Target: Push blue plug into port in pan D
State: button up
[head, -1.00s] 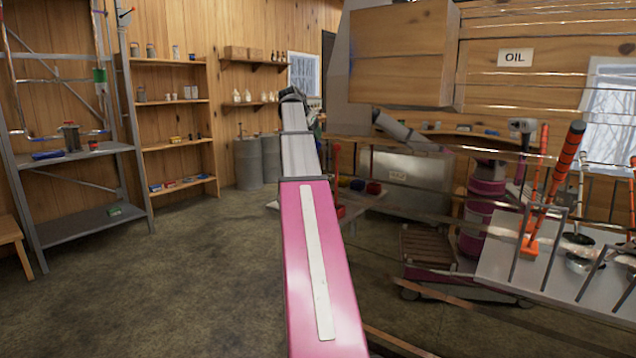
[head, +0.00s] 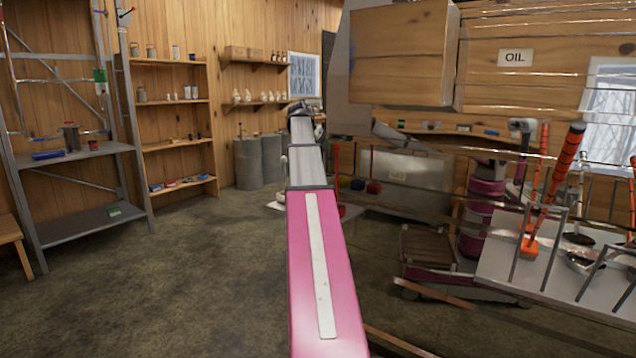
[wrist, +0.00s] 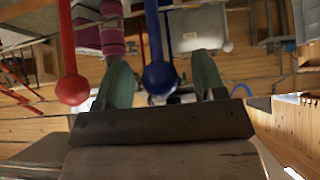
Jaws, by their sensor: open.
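In the wrist view, a blue ball on a blue rod (wrist: 160,77) lies between the two green fingers of my open gripper (wrist: 161,70). There is a visible gap on each side, and I cannot tell how far ahead of the fingertips it is. I take it for the blue plug. A similar red ball on a red rod (wrist: 73,88) hangs just left of the left finger. In the head view my arm hides the gripper, and I cannot make out the blue plug. A red rod (head: 337,165) stands just right of the arm. The port in pan D cannot be made out.
A metal rack (head: 90,150) and wooden shelves (head: 172,143) stand at the left. A slanted white board (head: 510,258) with orange-handled tools is at the right. A wheeled cart (head: 428,245) is near the middle. Floor at left is open.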

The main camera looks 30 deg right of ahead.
jog(key=c, duration=1.1)
jog(key=shift+o, duration=0.2)
jog(key=shift+r, duration=3.5)
